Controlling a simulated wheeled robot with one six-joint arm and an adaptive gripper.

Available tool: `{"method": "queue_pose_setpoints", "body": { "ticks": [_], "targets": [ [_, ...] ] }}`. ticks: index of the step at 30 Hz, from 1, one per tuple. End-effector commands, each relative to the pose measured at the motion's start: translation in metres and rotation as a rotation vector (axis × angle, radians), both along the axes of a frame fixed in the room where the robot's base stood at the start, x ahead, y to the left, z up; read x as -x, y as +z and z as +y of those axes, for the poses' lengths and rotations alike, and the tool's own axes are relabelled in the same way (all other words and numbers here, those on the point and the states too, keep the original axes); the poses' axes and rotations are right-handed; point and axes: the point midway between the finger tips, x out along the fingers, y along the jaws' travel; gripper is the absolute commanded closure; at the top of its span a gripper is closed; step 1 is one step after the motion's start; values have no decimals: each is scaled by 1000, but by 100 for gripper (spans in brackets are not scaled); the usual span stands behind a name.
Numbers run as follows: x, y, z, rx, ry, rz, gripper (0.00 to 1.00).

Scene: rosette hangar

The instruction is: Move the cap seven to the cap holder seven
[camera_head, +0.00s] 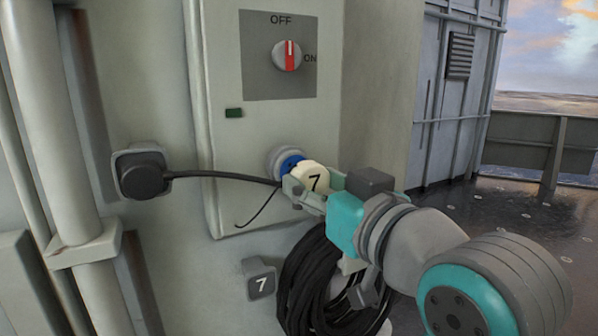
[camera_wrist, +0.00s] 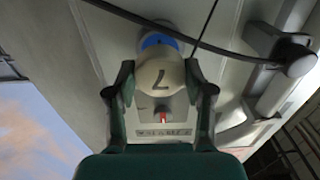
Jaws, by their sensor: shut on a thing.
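The cap seven (camera_head: 310,178) is a cream cap with a black 7. It is at the grey socket with a blue ring (camera_head: 290,163) on the cabinet front; I cannot tell whether it is still seated there. My gripper (camera_head: 306,188) is shut on the cap from its outer side. In the wrist view the cap (camera_wrist: 161,80) sits between both fingers (camera_wrist: 159,70), with the blue ring behind it. A grey block marked 7 (camera_head: 261,279), apparently the cap holder seven, is on the wall below the cabinet, with nothing on it.
A black cable runs from a dark plug (camera_head: 143,174) past the cap and gripper. Coiled black hose (camera_head: 300,290) hangs right of the block. Pipes (camera_head: 50,120) stand at left; open floor (camera_head: 530,215) lies at right.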

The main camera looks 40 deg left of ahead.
Motion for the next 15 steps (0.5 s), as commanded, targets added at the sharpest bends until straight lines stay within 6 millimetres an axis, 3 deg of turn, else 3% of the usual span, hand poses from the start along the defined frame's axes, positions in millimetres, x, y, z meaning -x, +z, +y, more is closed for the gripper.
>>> {"method": "queue_pose_setpoints", "body": {
  "ticks": [15],
  "targets": [
    [7, 0, -16, 0, 0, -1, 100]
  ]
}}
